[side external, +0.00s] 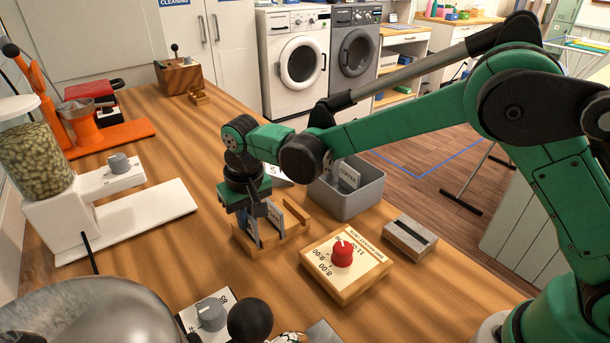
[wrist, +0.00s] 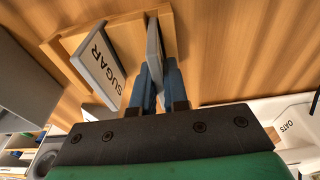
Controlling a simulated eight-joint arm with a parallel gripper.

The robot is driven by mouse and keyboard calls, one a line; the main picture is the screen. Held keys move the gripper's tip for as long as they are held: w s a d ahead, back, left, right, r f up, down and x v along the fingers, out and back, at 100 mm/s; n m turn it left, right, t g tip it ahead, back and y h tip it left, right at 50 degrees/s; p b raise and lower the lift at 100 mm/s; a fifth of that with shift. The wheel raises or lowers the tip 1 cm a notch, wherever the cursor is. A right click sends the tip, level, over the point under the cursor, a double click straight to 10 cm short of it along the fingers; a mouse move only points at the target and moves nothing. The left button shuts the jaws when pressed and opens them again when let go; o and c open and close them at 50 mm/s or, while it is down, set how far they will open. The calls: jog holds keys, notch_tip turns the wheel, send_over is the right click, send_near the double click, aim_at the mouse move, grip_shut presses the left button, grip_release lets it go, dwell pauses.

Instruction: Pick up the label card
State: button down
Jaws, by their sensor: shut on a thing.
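My gripper (side external: 257,212) points down over a small wooden rack (side external: 296,235). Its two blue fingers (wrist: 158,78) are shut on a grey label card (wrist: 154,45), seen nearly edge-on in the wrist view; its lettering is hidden. This card appears to stand in the rack, but I cannot tell whether it touches the base. A second card marked SUGAR (wrist: 98,66) leans in the rack beside the held one, apart from the fingers.
A wooden timer box with a red knob (side external: 342,254) and a grey slotted block (side external: 411,238) stand right of the rack. The table beyond the rack is mostly clear.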

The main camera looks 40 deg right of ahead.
jog(key=shift+r, duration=0.1)
notch_tip(320, 180, up, 20)
dwell(0.6)
jog(key=c, duration=1.4)
grip_release()
grip_shut()
